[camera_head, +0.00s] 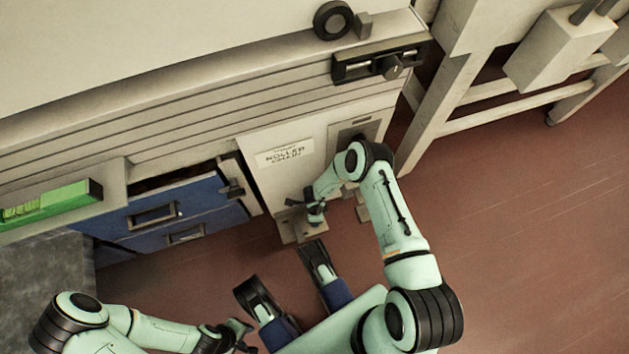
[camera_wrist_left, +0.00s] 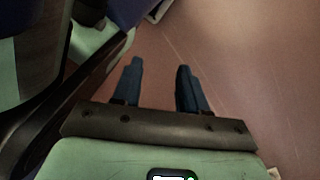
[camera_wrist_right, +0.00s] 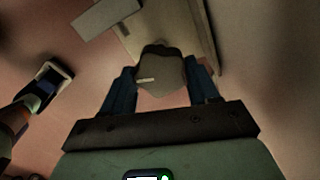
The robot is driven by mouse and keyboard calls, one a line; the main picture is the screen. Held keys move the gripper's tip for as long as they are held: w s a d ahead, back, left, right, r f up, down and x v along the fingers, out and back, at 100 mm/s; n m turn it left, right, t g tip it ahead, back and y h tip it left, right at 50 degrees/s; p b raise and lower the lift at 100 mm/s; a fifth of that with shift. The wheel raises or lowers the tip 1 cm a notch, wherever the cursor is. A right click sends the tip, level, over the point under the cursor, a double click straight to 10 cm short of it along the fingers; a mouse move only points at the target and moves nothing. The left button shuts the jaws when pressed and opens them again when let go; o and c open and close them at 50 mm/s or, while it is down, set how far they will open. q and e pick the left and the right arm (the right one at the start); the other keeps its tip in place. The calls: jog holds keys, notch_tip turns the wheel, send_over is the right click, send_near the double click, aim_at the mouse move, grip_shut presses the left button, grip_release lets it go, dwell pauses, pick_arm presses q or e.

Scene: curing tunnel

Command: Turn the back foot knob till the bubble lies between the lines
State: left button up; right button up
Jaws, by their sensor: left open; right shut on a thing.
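The back foot knob (camera_wrist_right: 162,72) is a grey-brown, rounded knob with a pale mark, between the fingers of my right gripper (camera_wrist_right: 162,88) in the right wrist view. That gripper is shut on it. In the head view my right gripper (camera_head: 314,210) is low by the machine's base, and the knob cannot be made out there. The green level (camera_head: 52,206) is at the left edge of the head view. Dark lines show at its left part, but I cannot tell where the bubble lies. My left gripper (camera_wrist_left: 158,85) is open and empty above the floor.
Blue drawers (camera_head: 155,213) and a pale panel with a label (camera_head: 285,157) form the machine's front. A dark knob on a bracket (camera_head: 391,67) is higher up. A pale stand (camera_head: 480,115) is at the right. The red-brown floor (camera_head: 530,230) at right is clear.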

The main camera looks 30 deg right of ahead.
jog(key=o, duration=1.1)
jog(key=shift+c, duration=0.2)
jog(key=shift+r, duration=0.15)
pick_arm(q)
jog(key=w+d+r+t+p, duration=0.1)
jog(key=w+r+t+p, duration=0.2)
jog(key=w, duration=0.5)
notch_tip(320, 180, up, 2)
jog(key=shift+w+r+m+p, duration=0.2)
jog(key=shift+w+m+p, duration=0.15)
jog(key=shift+p, duration=0.35)
pick_arm(e)
notch_tip(320, 180, up, 13)
jog(key=shift+r, duration=0.1)
